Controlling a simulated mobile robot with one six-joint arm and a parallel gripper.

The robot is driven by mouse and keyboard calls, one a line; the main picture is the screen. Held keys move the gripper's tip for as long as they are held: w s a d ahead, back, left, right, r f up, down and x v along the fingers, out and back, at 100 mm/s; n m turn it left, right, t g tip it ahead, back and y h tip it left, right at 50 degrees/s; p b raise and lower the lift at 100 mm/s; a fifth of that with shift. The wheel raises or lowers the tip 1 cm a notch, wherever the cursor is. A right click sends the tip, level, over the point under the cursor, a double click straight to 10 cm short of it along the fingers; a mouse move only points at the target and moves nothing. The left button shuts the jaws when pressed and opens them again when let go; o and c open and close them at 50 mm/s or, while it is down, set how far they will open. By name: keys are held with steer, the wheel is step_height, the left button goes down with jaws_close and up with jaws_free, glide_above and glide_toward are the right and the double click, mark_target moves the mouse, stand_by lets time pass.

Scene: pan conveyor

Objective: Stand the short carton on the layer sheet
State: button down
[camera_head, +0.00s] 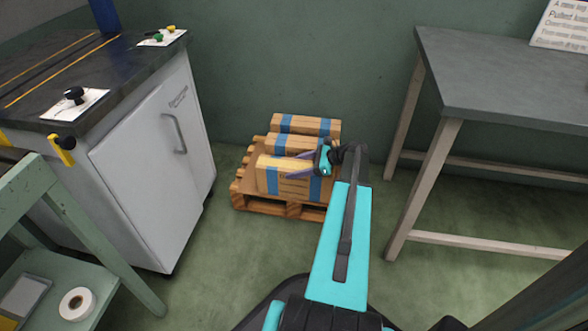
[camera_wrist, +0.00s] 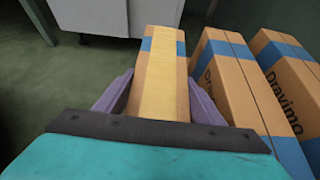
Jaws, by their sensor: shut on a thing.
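My gripper (camera_head: 290,164) is shut on a tan carton with blue bands (camera_head: 270,182), the front one of the group on the pallet. In the wrist view the same carton (camera_wrist: 163,65) stands between the two purple fingers of my gripper (camera_wrist: 160,82). It looks upright and lined up with the others. A brown sheet, apparently the layer sheet (camera_head: 247,182), shows at the left of the cartons on top of the pallet. The carton's underside is hidden, so I cannot tell whether it touches the sheet.
Two more cartons, a middle one (camera_head: 290,143) and a back one (camera_head: 305,124), stand behind on the wooden pallet (camera_head: 265,207). A narrow gap separates the held carton from the middle one. A white cabinet (camera_head: 150,165) is left; a grey table (camera_head: 500,80) is right.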

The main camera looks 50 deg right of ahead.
steer(key=shift+c, duration=2.4)
jaws_free()
steer(key=shift+s+d+r, duration=0.25)
steer(key=shift+s+r, duration=0.1)
steer(key=shift+r, duration=0.05)
steer(key=p+v, duration=0.5)
steer(key=v, duration=0.6)
steer(key=shift+f, duration=0.1)
